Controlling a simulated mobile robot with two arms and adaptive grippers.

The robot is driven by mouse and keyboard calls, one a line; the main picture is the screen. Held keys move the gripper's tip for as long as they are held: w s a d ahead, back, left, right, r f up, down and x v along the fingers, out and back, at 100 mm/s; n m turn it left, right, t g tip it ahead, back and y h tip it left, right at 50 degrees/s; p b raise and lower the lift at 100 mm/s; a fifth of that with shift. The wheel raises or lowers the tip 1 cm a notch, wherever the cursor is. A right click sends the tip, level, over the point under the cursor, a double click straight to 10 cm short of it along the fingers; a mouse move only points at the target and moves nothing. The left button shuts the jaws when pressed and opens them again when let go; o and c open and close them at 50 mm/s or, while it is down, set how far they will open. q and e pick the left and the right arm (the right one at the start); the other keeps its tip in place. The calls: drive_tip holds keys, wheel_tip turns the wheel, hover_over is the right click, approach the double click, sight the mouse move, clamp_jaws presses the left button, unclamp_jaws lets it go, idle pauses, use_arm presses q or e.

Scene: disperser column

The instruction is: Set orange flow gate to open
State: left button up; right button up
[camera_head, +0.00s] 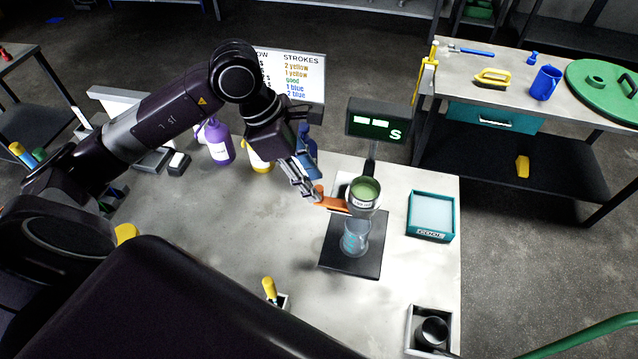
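The orange flow gate (331,201) is a small orange lever on the left side of the disperser column. The column has a round cup at its top (363,192) with green contents. A clear beaker (355,238) with bluish contents stands below it on a black plate (338,262). My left gripper (314,194) reaches down from the upper left, its fingertips at the outer left end of the orange gate. Whether the fingers touch or enclose the gate is hard to tell. My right gripper does not show.
A display (378,123) reading S stands behind the column. Purple (217,142), yellow and blue bottles stand behind my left arm, before a strokes sign (303,78). A teal COOL tray (431,215) is at the right, and a box with a black cup (432,331) at the front right.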

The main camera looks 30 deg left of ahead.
use_arm(q)
drive_tip(key=shift+p+x, duration=0.45)
drive_tip(key=shift+x, duration=1.55)
clamp_jaws()
